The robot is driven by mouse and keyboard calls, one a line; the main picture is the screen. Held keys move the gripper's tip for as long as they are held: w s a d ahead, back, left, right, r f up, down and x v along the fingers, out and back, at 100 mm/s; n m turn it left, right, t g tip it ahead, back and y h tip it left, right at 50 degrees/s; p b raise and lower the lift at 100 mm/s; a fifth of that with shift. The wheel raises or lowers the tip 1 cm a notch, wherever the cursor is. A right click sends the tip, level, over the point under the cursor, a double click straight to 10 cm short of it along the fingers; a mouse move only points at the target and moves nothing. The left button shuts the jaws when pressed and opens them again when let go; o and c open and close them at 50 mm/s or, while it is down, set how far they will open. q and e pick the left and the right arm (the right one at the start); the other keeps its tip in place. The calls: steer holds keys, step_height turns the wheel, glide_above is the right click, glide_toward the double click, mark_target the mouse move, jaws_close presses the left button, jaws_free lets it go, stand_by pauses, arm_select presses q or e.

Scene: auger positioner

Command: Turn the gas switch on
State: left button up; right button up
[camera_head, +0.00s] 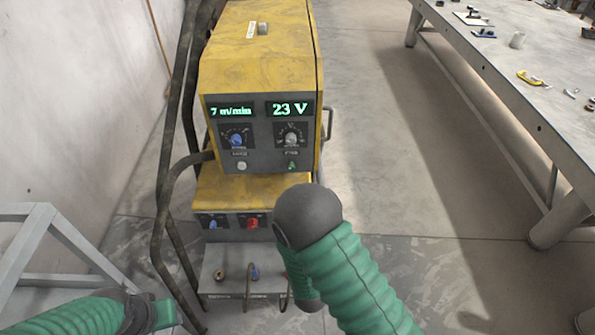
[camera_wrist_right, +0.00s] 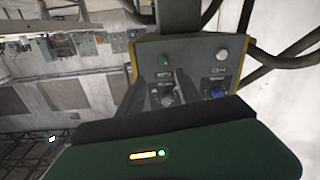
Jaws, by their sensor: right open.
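The yellow welding machine (camera_head: 255,65) stands in the middle of the head view. Its front panel has a white button (camera_head: 242,165) and a small green button or lamp (camera_head: 292,166) below two dials. Which control is the gas switch I cannot read. The wrist view shows the panel upside down, with the green button (camera_wrist_right: 164,60) and white button (camera_wrist_right: 222,54). My right gripper (camera_wrist_right: 167,88) is open, in front of the panel near the grey dial; contact is unclear. My right forearm hides it in the head view.
The displays read 7 m/min and 23 V above a blue dial (camera_head: 237,140) and the grey dial (camera_head: 291,138). A lower panel has a blue knob (camera_head: 213,224) and a red knob (camera_head: 252,222). Thick hoses (camera_head: 172,190) run along the left. A workbench (camera_head: 510,70) stands right.

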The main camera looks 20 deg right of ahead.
mark_target(292, 169)
steer(key=x, duration=0.7)
steer(key=a+p+x, duration=0.1)
steer(key=x, duration=0.3)
steer(key=shift+w, duration=0.25)
steer(key=shift+w+d, duration=0.3)
steer(key=shift+d, duration=0.05)
steer(key=shift+a, duration=0.15)
jaws_close()
